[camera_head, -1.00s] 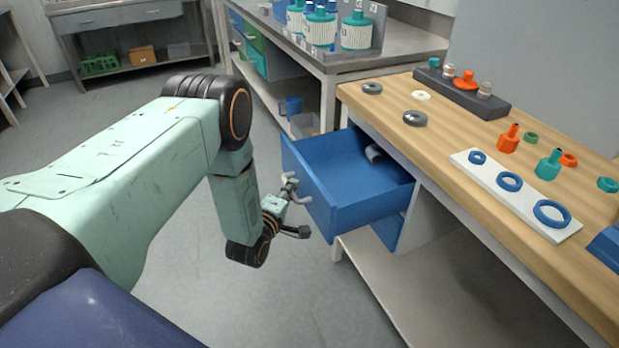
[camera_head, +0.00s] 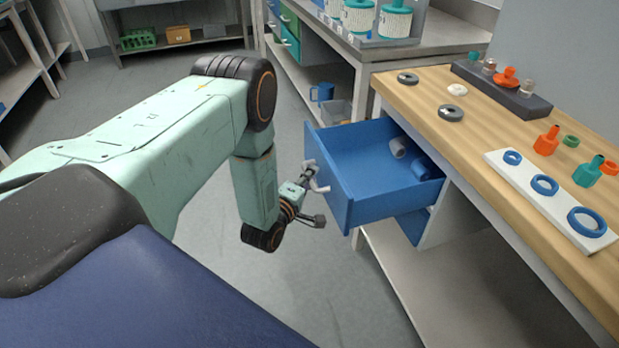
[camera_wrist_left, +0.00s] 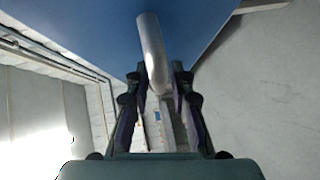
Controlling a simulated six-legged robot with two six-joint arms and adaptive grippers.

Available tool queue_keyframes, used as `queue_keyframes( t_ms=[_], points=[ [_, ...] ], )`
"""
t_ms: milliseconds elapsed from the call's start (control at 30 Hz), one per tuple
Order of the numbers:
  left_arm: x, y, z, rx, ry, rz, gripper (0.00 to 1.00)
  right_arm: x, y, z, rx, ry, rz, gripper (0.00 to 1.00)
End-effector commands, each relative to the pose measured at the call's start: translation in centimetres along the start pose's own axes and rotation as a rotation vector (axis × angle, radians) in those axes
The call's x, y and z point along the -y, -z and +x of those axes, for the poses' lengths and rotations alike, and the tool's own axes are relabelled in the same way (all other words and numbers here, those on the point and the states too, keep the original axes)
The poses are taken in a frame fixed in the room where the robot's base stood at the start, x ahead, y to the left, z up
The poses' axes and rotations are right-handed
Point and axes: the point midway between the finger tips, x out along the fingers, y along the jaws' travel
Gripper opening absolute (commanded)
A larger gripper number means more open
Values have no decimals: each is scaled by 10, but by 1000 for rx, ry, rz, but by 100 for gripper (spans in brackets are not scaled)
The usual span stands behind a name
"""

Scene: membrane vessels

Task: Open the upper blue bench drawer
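The upper blue drawer (camera_head: 385,207) is pulled out from under the wooden bench top, and its inside shows from above. Its handle is a pale metal bar (camera_wrist_left: 152,45) on the front face. My left gripper (camera_head: 312,180) is at this handle. In the left wrist view its dark fingers (camera_wrist_left: 158,82) lie on both sides of the bar, close against it. The blue drawer front (camera_wrist_left: 85,25) fills the top of that view. My right gripper is not in view.
Grey and blue cylindrical pieces (camera_head: 398,147) lie in the drawer. The bench top (camera_head: 430,118) carries rings, fittings and a white plate (camera_head: 505,163). A lower shelf (camera_head: 400,285) runs beneath. Another bench with bottles stands behind. Grey floor (camera_head: 310,285) is clear before the drawer.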

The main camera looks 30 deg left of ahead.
Motion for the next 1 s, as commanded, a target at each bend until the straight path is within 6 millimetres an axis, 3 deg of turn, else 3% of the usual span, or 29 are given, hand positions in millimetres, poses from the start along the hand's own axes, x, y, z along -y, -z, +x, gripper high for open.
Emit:
queue_keyframes(
  t_ms=[267, 700, 1000],
  points=[
    [1, 0, -13, 0, 2, 0, 22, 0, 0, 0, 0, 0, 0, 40],
    [1, 0, -96, -1, 4, -2, 22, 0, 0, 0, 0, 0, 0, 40],
    [0, 0, -120, -1, 0, -1, 22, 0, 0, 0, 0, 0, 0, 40]
  ],
)
